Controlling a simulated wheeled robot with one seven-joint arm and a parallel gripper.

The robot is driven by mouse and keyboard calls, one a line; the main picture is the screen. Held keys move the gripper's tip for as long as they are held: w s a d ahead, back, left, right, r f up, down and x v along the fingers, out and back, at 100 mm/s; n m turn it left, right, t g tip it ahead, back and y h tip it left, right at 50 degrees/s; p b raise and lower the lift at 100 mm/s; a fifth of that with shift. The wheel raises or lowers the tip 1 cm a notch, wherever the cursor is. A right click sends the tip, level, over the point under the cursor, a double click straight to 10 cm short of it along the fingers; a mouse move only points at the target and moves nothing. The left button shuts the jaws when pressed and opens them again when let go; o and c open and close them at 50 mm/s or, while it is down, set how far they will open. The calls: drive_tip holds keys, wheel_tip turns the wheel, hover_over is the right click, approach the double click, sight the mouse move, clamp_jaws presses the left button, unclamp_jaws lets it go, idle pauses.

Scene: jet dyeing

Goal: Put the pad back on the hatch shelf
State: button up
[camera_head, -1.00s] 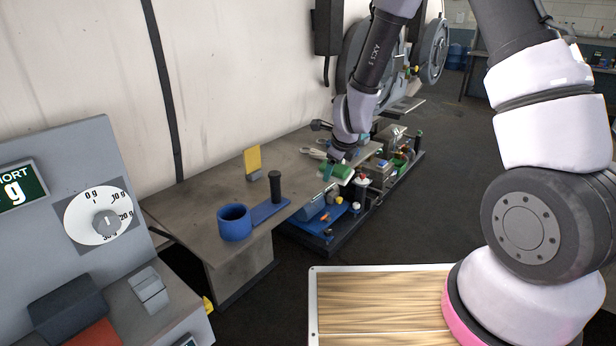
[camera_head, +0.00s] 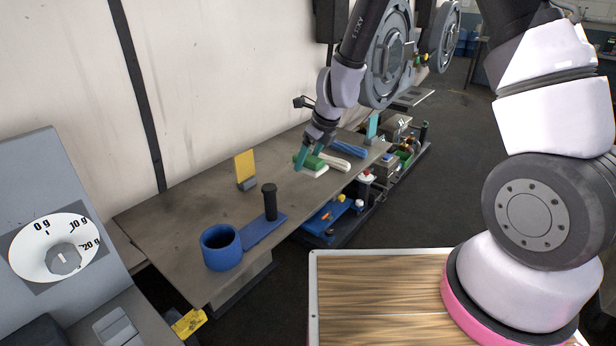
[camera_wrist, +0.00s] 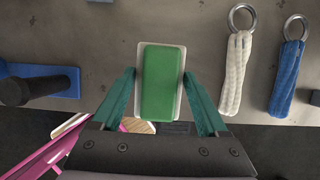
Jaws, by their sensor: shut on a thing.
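The pad, a green block on a white base (camera_head: 312,162), is at my gripper (camera_head: 308,156) over the grey shelf (camera_head: 190,205) below the pale wall and round hatches. In the wrist view the pad (camera_wrist: 161,80) lies lengthwise between the two teal fingers (camera_wrist: 159,76), which are shut on it. The pad looks level and close to the shelf top; I cannot tell whether it touches.
A white looped strap (camera_head: 337,161) and a blue one (camera_head: 349,147) lie right of the pad. A yellow card (camera_head: 246,168), a blue cup (camera_head: 220,248) and a black upright handle (camera_head: 269,202) stand to the left. Bare shelf lies between.

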sight(308, 186)
drive_tip(key=shift+f, duration=2.95)
drive_tip(key=o, duration=1.2)
